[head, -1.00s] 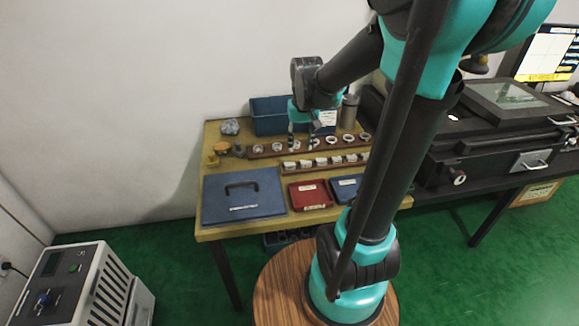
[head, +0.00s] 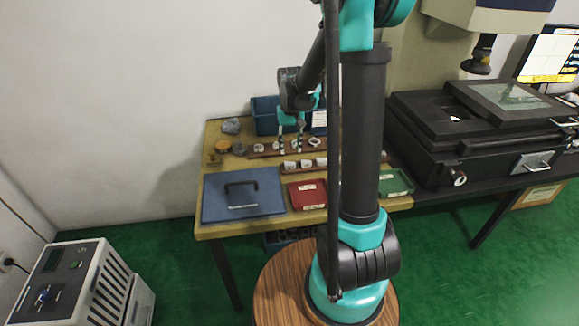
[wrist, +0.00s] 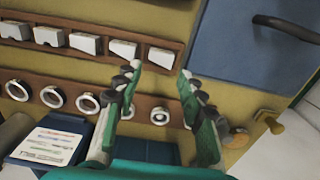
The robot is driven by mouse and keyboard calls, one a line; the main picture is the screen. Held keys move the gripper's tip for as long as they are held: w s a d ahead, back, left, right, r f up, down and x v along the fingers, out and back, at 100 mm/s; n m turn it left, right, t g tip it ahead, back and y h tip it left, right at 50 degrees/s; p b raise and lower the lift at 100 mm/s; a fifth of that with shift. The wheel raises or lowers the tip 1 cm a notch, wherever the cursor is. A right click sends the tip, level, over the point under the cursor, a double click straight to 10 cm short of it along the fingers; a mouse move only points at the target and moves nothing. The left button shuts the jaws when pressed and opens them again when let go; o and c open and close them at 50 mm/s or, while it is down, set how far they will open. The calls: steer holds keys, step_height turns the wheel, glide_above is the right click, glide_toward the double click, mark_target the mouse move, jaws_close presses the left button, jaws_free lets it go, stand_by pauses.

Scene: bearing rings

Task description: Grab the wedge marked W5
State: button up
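Several white wedge-like blocks stand in a row on a brown rack; three show in the head view, the leftmost being a white block (head: 289,165). In the wrist view the row runs along the upper left, with an end block (wrist: 161,57) nearest my gripper. No W5 mark is legible, so I cannot tell which block bears it. My gripper (head: 290,151) is open and empty over the ring rack, behind the block row in the head view. In the wrist view its fingertips (wrist: 160,75) are apart, with nothing between them.
Several metal rings, one of them a ring (wrist: 159,116), sit on a second brown rack. A blue case (head: 245,191), a red tray (head: 308,195) and a green tray (head: 396,183) lie in front. A blue bin (head: 263,108) stands behind. My arm hides the table's right part.

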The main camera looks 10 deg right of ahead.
mark_target(290, 163)
steer(key=shift+a+f, duration=0.1)
steer(key=shift+f, duration=3.45)
steer(key=shift+c, duration=0.4)
steer(key=c, duration=0.8)
steer(key=shift+r, duration=0.15)
